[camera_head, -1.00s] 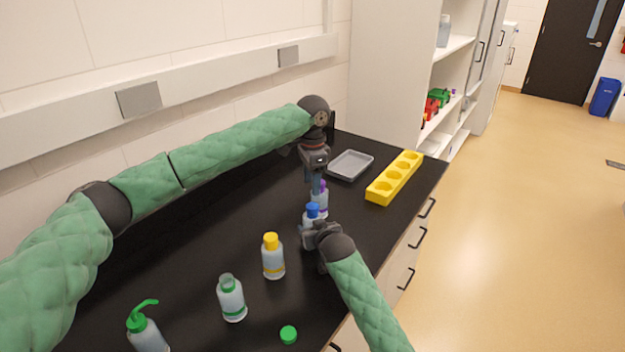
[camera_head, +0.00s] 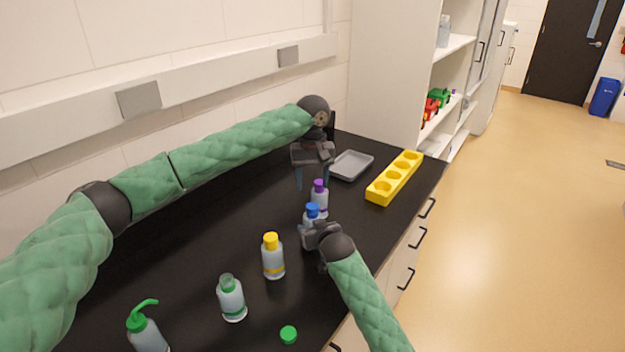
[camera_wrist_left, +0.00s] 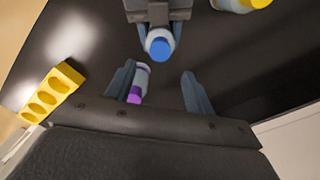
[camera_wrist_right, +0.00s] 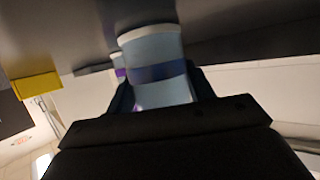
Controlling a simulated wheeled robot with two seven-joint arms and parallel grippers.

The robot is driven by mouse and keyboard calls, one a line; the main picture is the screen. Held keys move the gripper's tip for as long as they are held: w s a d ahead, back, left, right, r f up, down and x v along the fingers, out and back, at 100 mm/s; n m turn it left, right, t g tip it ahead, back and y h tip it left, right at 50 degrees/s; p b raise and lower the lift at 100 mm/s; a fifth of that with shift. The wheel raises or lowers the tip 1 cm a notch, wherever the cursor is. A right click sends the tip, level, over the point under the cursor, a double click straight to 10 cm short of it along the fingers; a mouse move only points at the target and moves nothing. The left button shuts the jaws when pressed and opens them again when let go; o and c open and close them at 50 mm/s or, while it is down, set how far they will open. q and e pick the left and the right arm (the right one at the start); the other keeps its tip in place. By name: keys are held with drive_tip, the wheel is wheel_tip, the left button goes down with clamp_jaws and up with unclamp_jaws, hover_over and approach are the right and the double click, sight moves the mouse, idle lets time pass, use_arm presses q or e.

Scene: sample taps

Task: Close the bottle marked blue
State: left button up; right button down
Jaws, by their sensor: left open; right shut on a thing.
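The blue-marked bottle (camera_head: 309,222) stands on the black bench with a blue cap (camera_head: 312,210) on its mouth. How tightly the cap sits cannot be seen. My right gripper (camera_head: 308,236) is shut on this bottle's body; its blue band (camera_wrist_right: 157,73) shows in the right wrist view. My left gripper (camera_head: 312,186) is open and empty, beyond the blue bottle and near the purple-capped bottle (camera_head: 320,197). In the left wrist view the purple-capped bottle (camera_wrist_left: 140,80) shows beside one left finger, and the blue cap (camera_wrist_left: 161,48) lies ahead of the open fingers.
A yellow-capped bottle (camera_head: 273,258), an uncapped green-banded bottle (camera_head: 231,300) and a green-spouted bottle (camera_head: 147,332) stand nearer. A loose green cap (camera_head: 288,334) lies by the front edge. A grey tray (camera_head: 352,165) and yellow rack (camera_head: 394,180) are at the back.

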sight(312, 206)
use_arm(q)
drive_tip(key=shift+n, duration=0.4)
drive_tip(key=shift+f, duration=0.15)
drive_tip(key=shift+f, duration=3.85)
drive_tip(key=shift+c, duration=0.4)
drive_tip(key=c, duration=0.9)
drive_tip(key=shift+c, duration=0.2)
